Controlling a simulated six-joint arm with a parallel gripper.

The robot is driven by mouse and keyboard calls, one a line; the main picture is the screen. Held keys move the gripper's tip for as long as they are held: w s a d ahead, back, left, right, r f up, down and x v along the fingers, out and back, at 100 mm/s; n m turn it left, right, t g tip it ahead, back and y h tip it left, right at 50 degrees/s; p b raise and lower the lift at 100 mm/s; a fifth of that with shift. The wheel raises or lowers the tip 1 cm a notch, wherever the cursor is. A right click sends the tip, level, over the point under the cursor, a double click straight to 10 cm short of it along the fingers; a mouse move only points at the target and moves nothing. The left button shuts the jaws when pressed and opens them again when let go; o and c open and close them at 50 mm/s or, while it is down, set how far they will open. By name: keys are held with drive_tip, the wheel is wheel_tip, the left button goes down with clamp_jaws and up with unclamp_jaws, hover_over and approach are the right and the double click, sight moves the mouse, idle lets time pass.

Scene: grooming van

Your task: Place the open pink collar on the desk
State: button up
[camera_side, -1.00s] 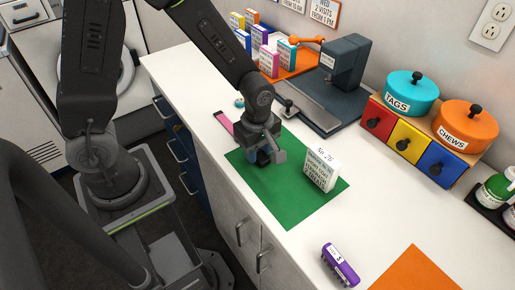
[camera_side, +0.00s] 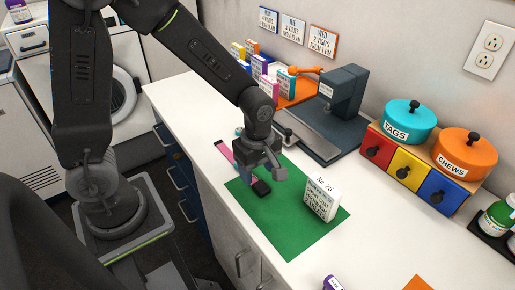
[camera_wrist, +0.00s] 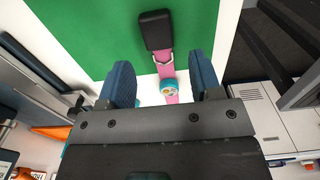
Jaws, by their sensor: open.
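The pink collar (camera_side: 224,148) lies open and stretched out, partly on the white desk (camera_side: 180,97) and partly on the green mat (camera_side: 285,220). Its black buckle end (camera_side: 261,187) rests on the mat. In the wrist view the pink strap (camera_wrist: 166,68) runs between my fingers, with the black buckle (camera_wrist: 155,30) beyond them and a teal round tag (camera_wrist: 169,88) on the strap. My gripper (camera_side: 262,168) is just above the collar. In the wrist view my gripper (camera_wrist: 160,66) has its blue fingers apart, one on each side of the strap, with gaps.
A white No. 26 card (camera_side: 322,198) stands on the mat. A grey machine (camera_side: 335,110) is behind it. The Tags jar (camera_side: 408,120) and Chews jar (camera_side: 464,145) top coloured drawers at right. A purple container (camera_side: 333,283) is at the front. The desk's near edge is close.

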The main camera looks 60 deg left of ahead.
wheel_tip(320, 180, up, 8)
drive_tip(key=s+a+r+m+t, duration=0.2)
drive_tip(key=s+r+m, duration=0.3)
drive_tip(key=m, duration=0.4)
drive_tip(key=s+a+r+m+t, duration=0.2)
drive_tip(key=s+r+m+t, duration=0.1)
drive_tip(key=m, duration=0.6)
drive_tip(key=shift+s+a+r+t, duration=0.15)
drive_tip(key=shift+s+r+t, duration=0.15)
drive_tip(key=shift+s+r, duration=0.8)
drive_tip(key=shift+s+f, duration=0.2)
drive_tip(key=shift+f, duration=0.05)
